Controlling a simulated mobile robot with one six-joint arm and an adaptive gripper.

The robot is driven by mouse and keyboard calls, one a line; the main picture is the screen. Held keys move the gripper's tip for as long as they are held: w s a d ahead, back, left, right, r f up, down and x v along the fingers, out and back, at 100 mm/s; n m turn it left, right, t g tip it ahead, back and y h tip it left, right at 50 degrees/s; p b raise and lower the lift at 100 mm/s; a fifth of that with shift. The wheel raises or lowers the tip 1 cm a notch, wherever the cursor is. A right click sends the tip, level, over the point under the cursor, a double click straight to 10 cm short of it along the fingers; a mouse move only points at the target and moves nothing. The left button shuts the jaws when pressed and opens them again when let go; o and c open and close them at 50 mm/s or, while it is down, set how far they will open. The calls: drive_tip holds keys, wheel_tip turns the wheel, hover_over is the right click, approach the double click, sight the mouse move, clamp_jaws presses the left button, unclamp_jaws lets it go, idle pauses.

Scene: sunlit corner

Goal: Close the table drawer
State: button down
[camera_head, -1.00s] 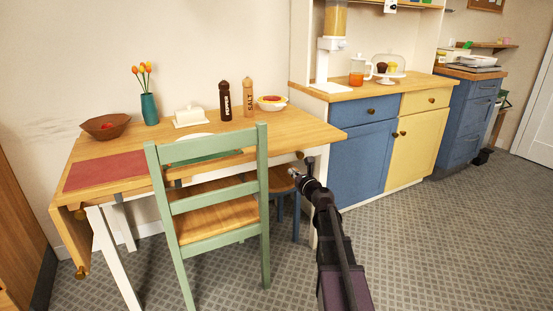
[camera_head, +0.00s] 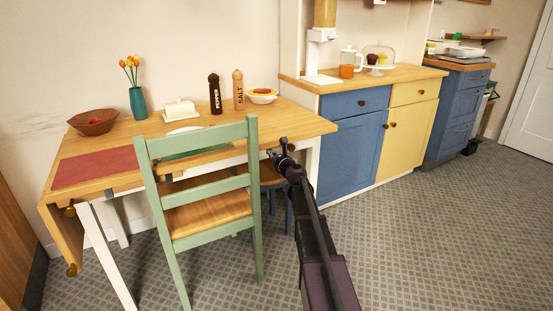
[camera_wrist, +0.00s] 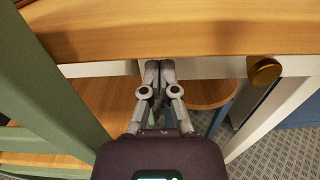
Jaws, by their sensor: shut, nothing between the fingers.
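The wooden table (camera_head: 105,152) has a white front strip under its top, which also shows in the wrist view (camera_wrist: 215,67). A round brass knob (camera_wrist: 264,71) sits on this strip, right of my gripper in the wrist view. My gripper (camera_wrist: 158,64) is shut and empty, its fingertips at the strip just under the tabletop edge; whether they touch it I cannot tell. In the head view my gripper (camera_head: 277,153) is at the table's front, right of the green chair. How far the drawer stands out cannot be made out.
The green chair (camera_head: 200,187) stands close in front of the table, left of my gripper. A stool (camera_wrist: 201,94) is under the table. Blue and yellow cabinets (camera_head: 350,155) stand to the right. The floor (camera_head: 430,230) at front right is clear.

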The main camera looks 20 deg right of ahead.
drive_tip(key=shift+w+a, duration=0.15)
drive_tip(key=shift+w, duration=0.75)
drive_tip(key=shift+w+a, duration=0.15)
drive_tip(key=shift+w, duration=0.7)
drive_tip(key=shift+w+a, duration=0.15)
drive_tip(key=shift+w, duration=1.3)
drive_tip(key=shift+w, duration=0.1)
drive_tip(key=s+d, duration=0.2)
drive_tip(key=s, duration=1.3)
drive_tip(key=shift+w, duration=0.1)
